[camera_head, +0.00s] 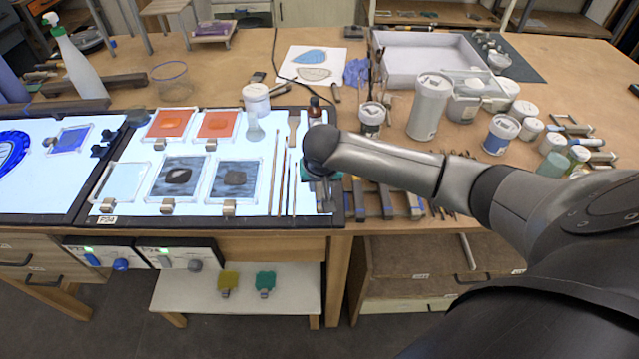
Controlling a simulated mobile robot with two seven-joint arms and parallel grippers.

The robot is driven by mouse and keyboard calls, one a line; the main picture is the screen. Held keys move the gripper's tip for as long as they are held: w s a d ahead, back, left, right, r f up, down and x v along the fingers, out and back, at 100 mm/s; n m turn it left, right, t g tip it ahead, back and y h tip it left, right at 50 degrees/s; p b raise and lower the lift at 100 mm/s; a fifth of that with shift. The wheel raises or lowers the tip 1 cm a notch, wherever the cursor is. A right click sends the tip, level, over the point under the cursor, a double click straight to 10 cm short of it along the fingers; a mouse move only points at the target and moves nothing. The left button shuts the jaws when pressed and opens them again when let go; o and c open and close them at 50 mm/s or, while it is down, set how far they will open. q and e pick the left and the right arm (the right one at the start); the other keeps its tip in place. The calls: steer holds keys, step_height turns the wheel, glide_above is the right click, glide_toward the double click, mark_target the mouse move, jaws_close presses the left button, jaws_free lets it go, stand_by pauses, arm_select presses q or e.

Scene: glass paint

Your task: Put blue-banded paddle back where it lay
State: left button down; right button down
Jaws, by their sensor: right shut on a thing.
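My right gripper (322,192) comes in from the right and points down over the right edge of the lit panel. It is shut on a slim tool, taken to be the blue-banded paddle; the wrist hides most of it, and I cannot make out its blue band. A pale piece shows below the jaws, near the panel's front right corner. I cannot tell whether it touches the panel. Thin brushes or sticks (283,185) lie just left of the gripper on the lit panel (130,209). My left gripper is not in view.
Several framed glass panes, two orange (169,124) (217,124), lie on the panel. Blue-marked tools (388,203) lie right of the gripper, partly under my forearm. A small dark bottle (315,108), a jar (371,116) and a tall white container (430,106) stand behind.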

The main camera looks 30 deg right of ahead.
steer(key=shift+f, duration=0.2)
steer(key=c, duration=0.6)
jaws_free()
steer(key=p+v, duration=0.2)
steer(key=v, duration=1.3)
